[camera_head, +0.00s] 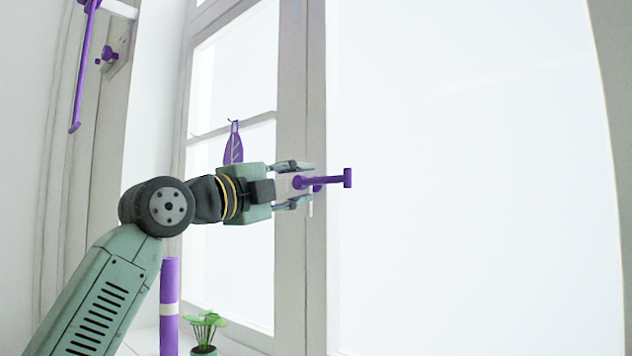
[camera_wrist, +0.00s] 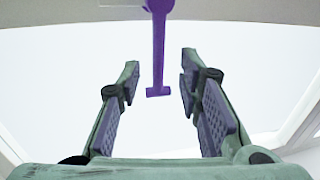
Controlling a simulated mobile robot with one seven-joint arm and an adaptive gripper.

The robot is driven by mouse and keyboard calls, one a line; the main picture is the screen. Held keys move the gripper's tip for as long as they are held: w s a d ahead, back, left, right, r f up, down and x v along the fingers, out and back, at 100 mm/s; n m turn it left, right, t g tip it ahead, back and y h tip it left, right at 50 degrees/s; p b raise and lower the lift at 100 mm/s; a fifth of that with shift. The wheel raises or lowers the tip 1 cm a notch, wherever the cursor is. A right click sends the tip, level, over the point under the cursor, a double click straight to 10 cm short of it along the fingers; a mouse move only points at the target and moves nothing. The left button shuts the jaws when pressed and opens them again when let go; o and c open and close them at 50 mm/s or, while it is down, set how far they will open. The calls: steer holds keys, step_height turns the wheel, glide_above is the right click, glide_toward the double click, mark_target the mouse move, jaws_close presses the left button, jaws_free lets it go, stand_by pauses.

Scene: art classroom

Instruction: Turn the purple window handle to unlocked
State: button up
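The purple window handle (camera_head: 325,181) is mounted on the white window frame. In the head view its lever points right, about level, and ends in a short crosspiece. My gripper (camera_head: 301,183) is open at the handle's left part, one finger above it and one below. In the wrist view the handle (camera_wrist: 159,50) runs from the frame at the top to its crosspiece between the fingertips of my gripper (camera_wrist: 160,80). Gaps show on both sides of the handle there, so the fingers do not grip it.
The window frame (camera_head: 290,100) stands right behind my gripper. A purple leaf-shaped ornament (camera_head: 233,148) hangs on the left pane. A purple roll (camera_head: 169,310) and a potted plant (camera_head: 204,331) stand on the sill below. A purple rod (camera_head: 84,70) is at upper left. The right side is clear.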

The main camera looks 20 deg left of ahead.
steer(key=v, duration=0.5)
stand_by(0.4)
